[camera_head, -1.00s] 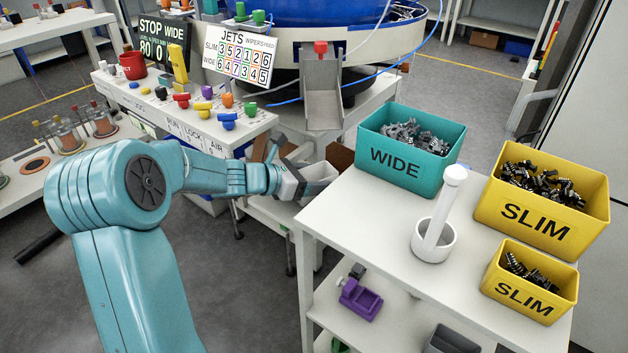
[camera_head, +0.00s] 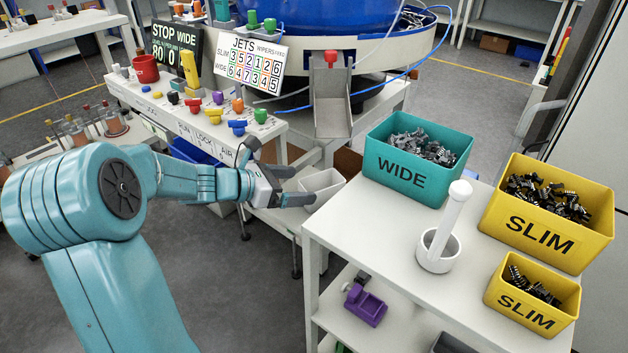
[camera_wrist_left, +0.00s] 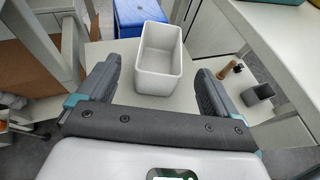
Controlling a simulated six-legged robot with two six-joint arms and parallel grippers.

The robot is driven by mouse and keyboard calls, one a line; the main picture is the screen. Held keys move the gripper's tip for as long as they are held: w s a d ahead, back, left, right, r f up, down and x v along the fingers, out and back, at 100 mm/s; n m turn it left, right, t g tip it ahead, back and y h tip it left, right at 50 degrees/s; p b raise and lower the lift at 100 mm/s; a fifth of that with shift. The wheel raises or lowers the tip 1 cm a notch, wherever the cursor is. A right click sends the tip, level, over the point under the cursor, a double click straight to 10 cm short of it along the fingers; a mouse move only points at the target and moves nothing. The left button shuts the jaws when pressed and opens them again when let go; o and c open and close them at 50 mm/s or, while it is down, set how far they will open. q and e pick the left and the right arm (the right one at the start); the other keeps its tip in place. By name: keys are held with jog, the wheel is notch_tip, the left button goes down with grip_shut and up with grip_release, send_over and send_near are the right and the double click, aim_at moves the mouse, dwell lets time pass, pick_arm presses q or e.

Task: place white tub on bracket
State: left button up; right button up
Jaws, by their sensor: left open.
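The white tub (camera_head: 322,182) is an open rectangular box below the chute, left of the white cart; it also shows in the left wrist view (camera_wrist_left: 158,79), upright on a pale surface. My left gripper (camera_head: 303,185) is beside the tub in the head view. In the left wrist view the open gripper (camera_wrist_left: 155,92) has one finger on each side of the tub's near end, with gaps visible; the fingers do not hold it. The bracket is not clearly identifiable; a metal chute (camera_head: 331,98) hangs under the blue bowl. My right gripper is not in view.
The white cart (camera_head: 330,229) holds a teal WIDE bin (camera_head: 402,178), yellow SLIM bins (camera_head: 541,234) and a white cup with a rod (camera_head: 436,254). A control panel (camera_head: 178,108) with coloured knobs stands behind my left arm. A blue bin (camera_wrist_left: 140,16) lies beyond the tub.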

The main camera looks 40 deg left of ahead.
pick_arm(q)
jog(key=v, duration=0.4)
jog(key=shift+s, duration=0.1)
dwell(0.6)
